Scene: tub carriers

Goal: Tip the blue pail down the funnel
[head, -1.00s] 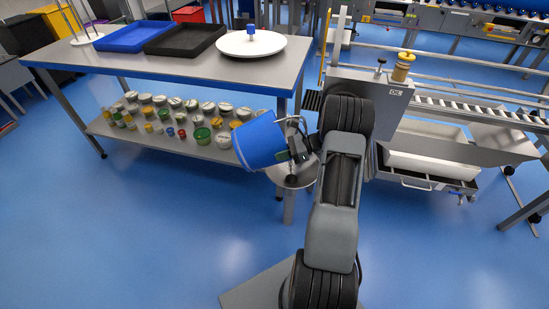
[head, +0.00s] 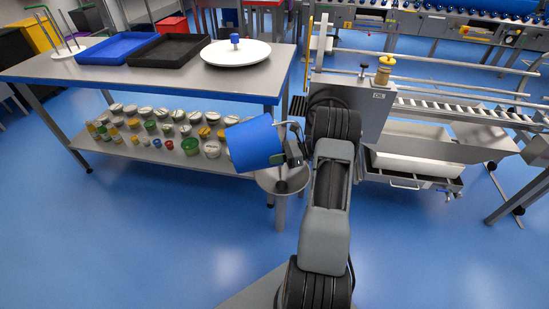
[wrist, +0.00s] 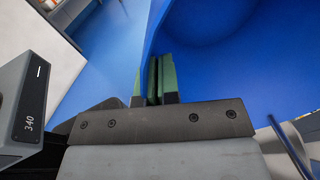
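The blue pail (head: 254,143) is held in the air, tilted over to one side. My gripper (head: 292,150) is shut on it at its right side; the wrist view shows the green-padded fingers (wrist: 155,78) close together against the blue pail (wrist: 235,60). The grey metal funnel (head: 290,186) stands on a post below and slightly right of the pail, partly hidden by the pail and my gripper. The pail's contents cannot be seen.
A grey table (head: 150,80) behind bears a blue tray (head: 116,49), a black tray (head: 168,50) and a white round plate (head: 235,55). Its lower shelf (head: 130,150) holds several jars. A grey machine with a roller conveyor (head: 450,108) stands right. The front-left floor is clear.

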